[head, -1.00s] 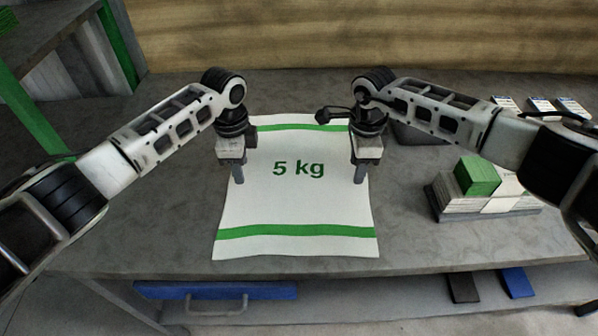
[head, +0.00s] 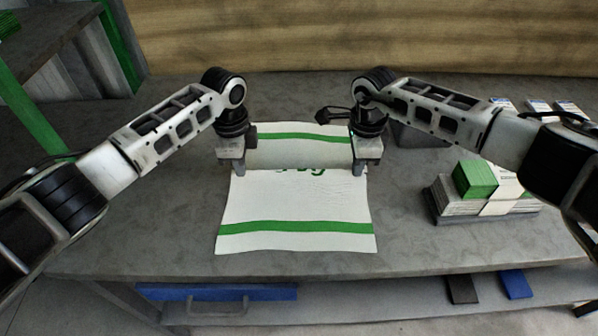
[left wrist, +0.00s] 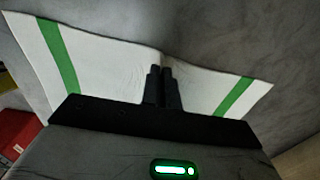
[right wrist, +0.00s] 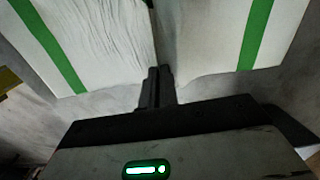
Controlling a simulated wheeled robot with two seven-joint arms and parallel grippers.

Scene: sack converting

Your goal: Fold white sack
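The white sack (head: 293,195) lies on the grey table with a green stripe near its top and another near its bottom. A crosswise ridge is raised across its middle, and the green "5 kg" print is mostly hidden there. My left gripper (head: 240,168) is shut on the sack's left edge at the ridge; its fingers (left wrist: 163,88) show close together in the left wrist view. My right gripper (head: 362,166) is shut on the right edge at the same height; its fingers (right wrist: 157,86) are also together in the right wrist view.
A green block (head: 475,179) sits on a stack of white sheets on a tray (head: 440,216) to the right. A dark bin (head: 420,136) and several small packets (head: 538,105) are behind. The table (head: 140,235) is clear left of the sack. A blue drawer (head: 215,292) is below.

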